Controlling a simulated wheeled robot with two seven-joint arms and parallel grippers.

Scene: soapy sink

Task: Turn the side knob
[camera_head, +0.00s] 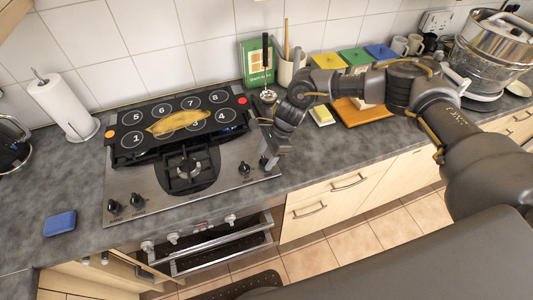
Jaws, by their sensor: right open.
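The steel hob (160,185) has two black knobs at its left end, a left knob (115,206) and a knob beside it (137,200). At its right end are a black knob (244,167) and, by my gripper, another knob, partly hidden. Light knobs (172,238) sit on the oven front below. I cannot tell which one is the side knob. My right gripper (267,158) points down at the hob's right edge, close to the right-end knobs. It is open; whether it touches a knob is unclear. My left gripper is out of view.
A blue sponge (59,223) lies at left.

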